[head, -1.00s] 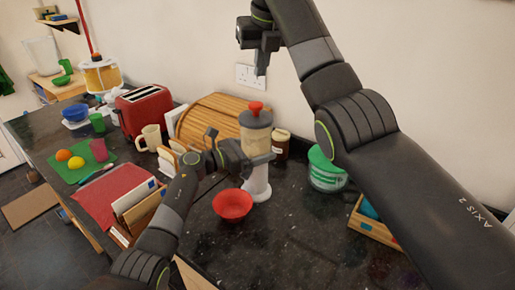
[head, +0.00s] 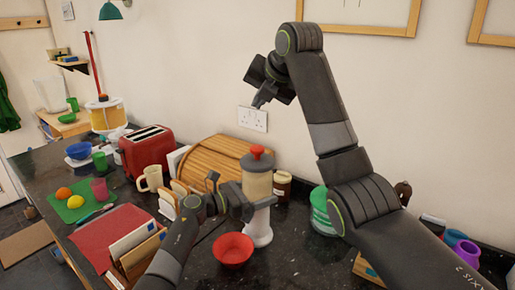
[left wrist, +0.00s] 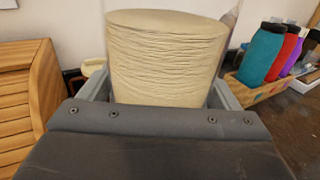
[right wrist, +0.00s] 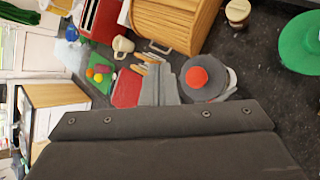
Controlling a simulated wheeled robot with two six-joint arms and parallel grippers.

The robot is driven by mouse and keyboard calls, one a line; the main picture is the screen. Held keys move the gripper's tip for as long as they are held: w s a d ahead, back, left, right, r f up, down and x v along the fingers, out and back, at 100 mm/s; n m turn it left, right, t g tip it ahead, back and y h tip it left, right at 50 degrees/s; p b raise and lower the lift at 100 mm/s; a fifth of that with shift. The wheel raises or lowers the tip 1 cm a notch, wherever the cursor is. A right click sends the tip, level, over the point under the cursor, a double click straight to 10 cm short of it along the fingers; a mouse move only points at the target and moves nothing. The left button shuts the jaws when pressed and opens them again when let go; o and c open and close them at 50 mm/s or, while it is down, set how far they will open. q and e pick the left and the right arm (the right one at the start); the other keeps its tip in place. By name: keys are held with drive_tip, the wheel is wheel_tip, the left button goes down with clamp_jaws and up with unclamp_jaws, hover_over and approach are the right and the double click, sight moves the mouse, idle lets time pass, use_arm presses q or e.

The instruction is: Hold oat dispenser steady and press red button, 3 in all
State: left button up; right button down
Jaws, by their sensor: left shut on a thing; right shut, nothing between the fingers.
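The oat dispenser (head: 257,186) stands upright on the dark counter, with a clear body of pale oats, a grey lid and a red button (head: 257,150) on top. My left gripper (head: 255,204) is shut around its body; the oats fill the left wrist view (left wrist: 165,60) between the fingers. A red bowl (head: 233,250) sits on the counter at the dispenser's foot, and I cannot see what is in it. My right gripper (head: 258,101) is shut and empty, raised above the dispenser near the wall. The red button shows below it in the right wrist view (right wrist: 196,77).
A wooden bread bin (head: 213,150) and a dark jar (head: 282,186) stand behind the dispenser. A green-lidded tub (head: 321,210) is to its right. A red toaster (head: 147,150), a cream mug (head: 150,178) and a toast rack lie left.

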sight(257, 147)
drive_tip(key=shift+r, duration=0.1)
idle(0.3)
drive_tip(key=shift+f, duration=4.4)
drive_tip(key=shift+f, duration=0.15)
drive_tip(key=shift+f, duration=0.3)
drive_tip(key=shift+f, duration=1.15)
drive_tip(key=shift+r, duration=1.55)
